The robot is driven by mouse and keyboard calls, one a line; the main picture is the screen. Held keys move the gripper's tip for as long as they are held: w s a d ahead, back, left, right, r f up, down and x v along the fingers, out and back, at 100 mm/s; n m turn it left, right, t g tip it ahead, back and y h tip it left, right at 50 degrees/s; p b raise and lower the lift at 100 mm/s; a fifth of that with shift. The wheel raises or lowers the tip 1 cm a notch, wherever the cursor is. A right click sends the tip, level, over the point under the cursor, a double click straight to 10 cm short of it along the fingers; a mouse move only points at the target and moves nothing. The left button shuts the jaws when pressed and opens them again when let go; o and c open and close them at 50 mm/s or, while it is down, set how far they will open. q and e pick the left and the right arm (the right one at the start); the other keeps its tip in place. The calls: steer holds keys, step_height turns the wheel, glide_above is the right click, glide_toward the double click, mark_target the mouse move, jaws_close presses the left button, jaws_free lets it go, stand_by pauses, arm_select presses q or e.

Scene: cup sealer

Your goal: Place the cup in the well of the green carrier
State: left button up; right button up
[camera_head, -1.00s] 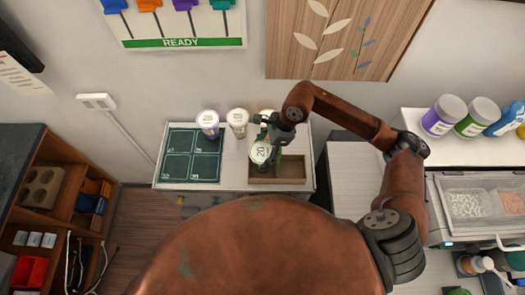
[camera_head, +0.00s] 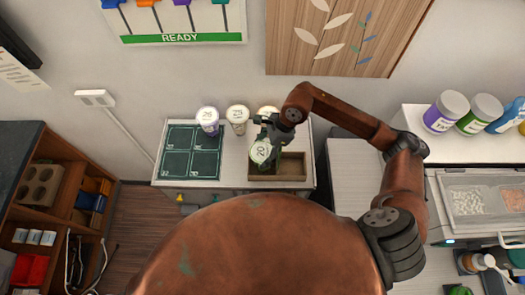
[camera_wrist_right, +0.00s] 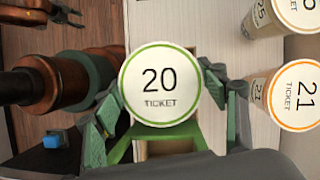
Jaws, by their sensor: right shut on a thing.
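A cup with a white lid marked 20 and a green rim (camera_head: 261,150) is held in my right gripper (camera_head: 264,143). In the wrist view its lid (camera_wrist_right: 160,82) faces the camera between the two fingers, which are closed on its sides. A bright green part, seemingly the green carrier (camera_wrist_right: 168,133), shows just below the lid in the wrist view. The lid and fingers hide most of it, so I cannot tell whether the cup is in its well. In the head view the cup is over the left end of a wooden tray (camera_head: 292,181).
Several lidded cups stand behind: a purple-rimmed one (camera_head: 208,120), one beside it (camera_head: 238,116), and an orange-rimmed cup marked 21 (camera_wrist_right: 297,97), close to the right finger. Jars (camera_head: 444,114) stand at far right.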

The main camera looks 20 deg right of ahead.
steer(key=o, duration=2.1)
steer(key=shift+r, duration=0.1)
steer(key=shift+r+p, duration=0.25)
steer(key=shift+p, duration=0.2)
steer(key=shift+p+v, duration=0.35)
steer(key=shift+v, duration=0.4)
steer(key=b+v, duration=0.3)
steer(key=v, duration=0.8)
steer(key=shift+b, duration=0.3)
steer(key=shift+a+r, duration=0.1)
steer(key=shift+a, duration=0.05)
